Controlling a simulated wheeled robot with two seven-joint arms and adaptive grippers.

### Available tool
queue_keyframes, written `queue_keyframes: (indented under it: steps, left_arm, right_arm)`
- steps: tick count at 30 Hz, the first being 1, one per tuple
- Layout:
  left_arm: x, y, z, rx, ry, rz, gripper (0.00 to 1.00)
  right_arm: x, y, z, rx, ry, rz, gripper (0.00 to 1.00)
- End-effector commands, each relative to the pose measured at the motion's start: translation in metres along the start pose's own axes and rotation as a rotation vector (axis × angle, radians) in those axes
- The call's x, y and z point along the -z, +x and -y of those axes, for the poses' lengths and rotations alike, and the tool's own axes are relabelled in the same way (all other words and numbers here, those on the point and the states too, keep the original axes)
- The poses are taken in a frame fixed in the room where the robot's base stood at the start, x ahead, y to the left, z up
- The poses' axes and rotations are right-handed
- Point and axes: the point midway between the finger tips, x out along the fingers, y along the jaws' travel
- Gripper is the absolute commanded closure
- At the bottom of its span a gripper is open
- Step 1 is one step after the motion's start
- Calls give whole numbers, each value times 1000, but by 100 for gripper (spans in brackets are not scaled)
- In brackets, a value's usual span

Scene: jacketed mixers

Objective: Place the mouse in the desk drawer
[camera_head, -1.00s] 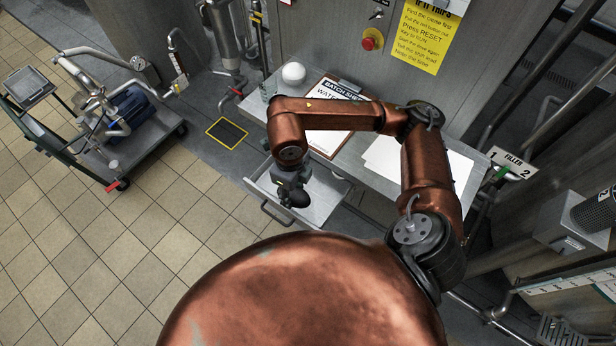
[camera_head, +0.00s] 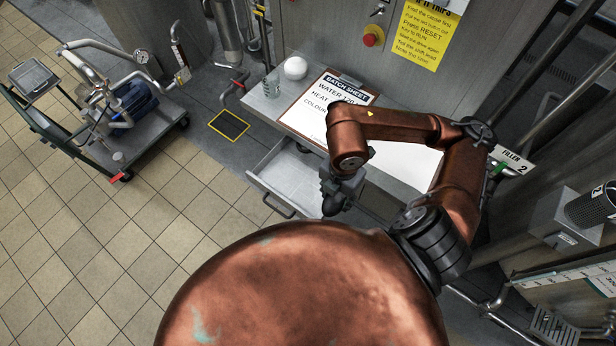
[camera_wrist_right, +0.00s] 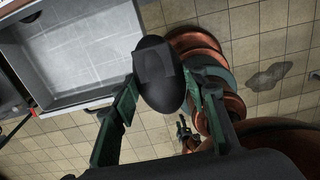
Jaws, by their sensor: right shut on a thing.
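The dark mouse (camera_wrist_right: 159,74) is held between the two fingers of my right gripper (camera_wrist_right: 160,95) in the right wrist view. In the head view my right gripper (camera_head: 334,200) is beside the right part of the open desk drawer (camera_head: 285,175). The drawer is pulled out below the desk top and looks empty. It also shows in the right wrist view (camera_wrist_right: 75,50), to the left of the mouse. The mouse is hard to tell from the dark gripper in the head view.
The desk (camera_head: 262,102) bears a white round object (camera_head: 295,68), a clear beaker (camera_head: 271,84), a batch sheet clipboard (camera_head: 328,90) and white paper (camera_head: 405,162). A wheeled pump cart (camera_head: 120,120) stands at the left. Tiled floor lies open in front of the drawer.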

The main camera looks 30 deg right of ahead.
Motion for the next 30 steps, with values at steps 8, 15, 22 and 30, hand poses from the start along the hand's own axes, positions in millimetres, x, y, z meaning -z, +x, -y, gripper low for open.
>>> queue_keyframes:
  steps: [8,15,22,30]
  left_arm:
    - [0,4,0,0,0,0,60]
    - [2,-3,0,0,0,-1,60]
    - [2,-7,1,1,0,-2,60]
    - [2,-14,1,1,0,-1,60]
  right_arm:
    - [-14,24,-55,1,1,-5,85]
    - [-26,61,-98,3,-1,-3,85]
    - [-32,87,-119,1,-3,-2,85]
    - [-34,108,-124,4,-3,-2,85]
